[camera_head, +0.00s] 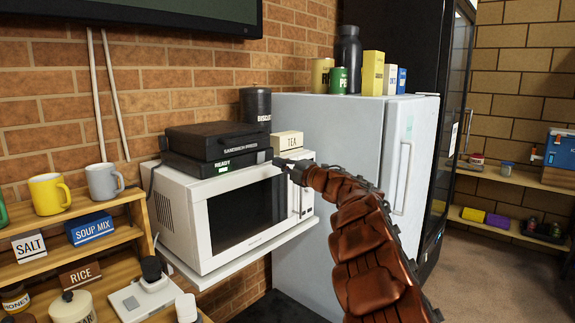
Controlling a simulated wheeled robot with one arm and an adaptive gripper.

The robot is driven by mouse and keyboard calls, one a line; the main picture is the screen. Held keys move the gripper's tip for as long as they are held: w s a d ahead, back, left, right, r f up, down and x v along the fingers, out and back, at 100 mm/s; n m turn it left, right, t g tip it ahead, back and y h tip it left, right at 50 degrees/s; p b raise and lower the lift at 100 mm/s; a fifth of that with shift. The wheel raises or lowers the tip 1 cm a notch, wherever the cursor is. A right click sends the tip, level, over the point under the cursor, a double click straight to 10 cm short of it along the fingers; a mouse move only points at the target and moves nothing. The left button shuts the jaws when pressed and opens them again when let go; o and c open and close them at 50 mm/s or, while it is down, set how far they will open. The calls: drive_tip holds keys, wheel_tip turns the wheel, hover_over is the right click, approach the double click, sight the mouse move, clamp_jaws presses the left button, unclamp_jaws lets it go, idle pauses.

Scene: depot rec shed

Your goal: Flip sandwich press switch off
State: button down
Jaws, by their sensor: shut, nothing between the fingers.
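The black sandwich press (205,147) sits closed on top of the white microwave (178,205). Its front reads "SANDWICH PRESS", and below that "READY" shows beside a lit green light (224,169). My gripper (277,161) is at the right front end of the press, close to its lower edge and above the microwave's right side. It is shut and looks empty. My brown segmented arm reaches up to it from the bottom right. The switch itself is not clear; the gripper tip may cover it, and I cannot tell whether they touch.
A tea box (287,141) and a black biscuit canister (256,104) stand behind the press. The white fridge (340,135) is close on the right, with bottles and boxes on top. Wooden shelves (100,240) with mugs and labelled boxes are at left.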

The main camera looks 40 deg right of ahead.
sight(261, 155)
drive_tip(key=shift+p+x, duration=1.05)
drive_tip(key=shift+x, duration=1.6)
drive_tip(key=shift+w, duration=0.3)
drive_tip(key=p, duration=0.1)
drive_tip(key=r+p, duration=0.1)
drive_tip(key=p, duration=0.1)
drive_tip(key=shift+w+a, duration=0.15)
drive_tip(key=shift+w, duration=0.15)
drive_tip(key=shift+f+b, duration=0.35)
drive_tip(key=shift+b, duration=0.05)
drive_tip(key=shift+s, duration=0.1)
